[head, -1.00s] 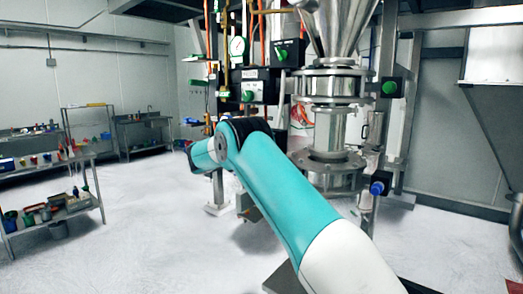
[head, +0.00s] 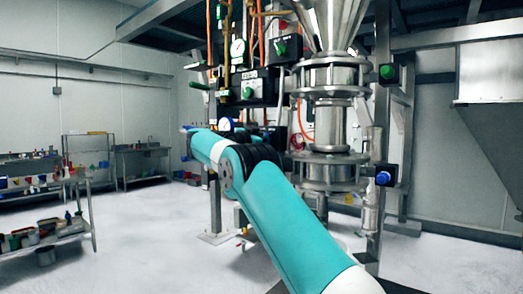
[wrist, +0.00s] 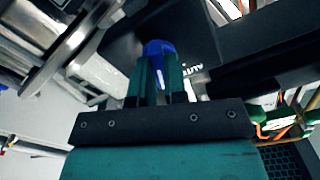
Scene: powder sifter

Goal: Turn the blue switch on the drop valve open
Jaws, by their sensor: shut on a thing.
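In the wrist view, the blue switch (wrist: 158,48) sits on a dark box face between my two teal fingers. My gripper (wrist: 158,70) is shut on it, one finger on each side. Part of a white label, reading like "AUTO", shows beside the switch. In the head view, my gripper is not clearly visible; my arm bends at the elbow and reaches left in front of the control panel. A blue knob (head: 383,178) on a black box also shows on the right post, with nothing touching it; I cannot tell which valve it serves.
The steel sifter column (head: 330,125) stands right of centre, under a hopper. A green knob (head: 387,71) is higher on the right post. The black panel (head: 258,88) has gauges, knobs and cables. Shelves (head: 45,200) stand at the left. The white floor between is clear.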

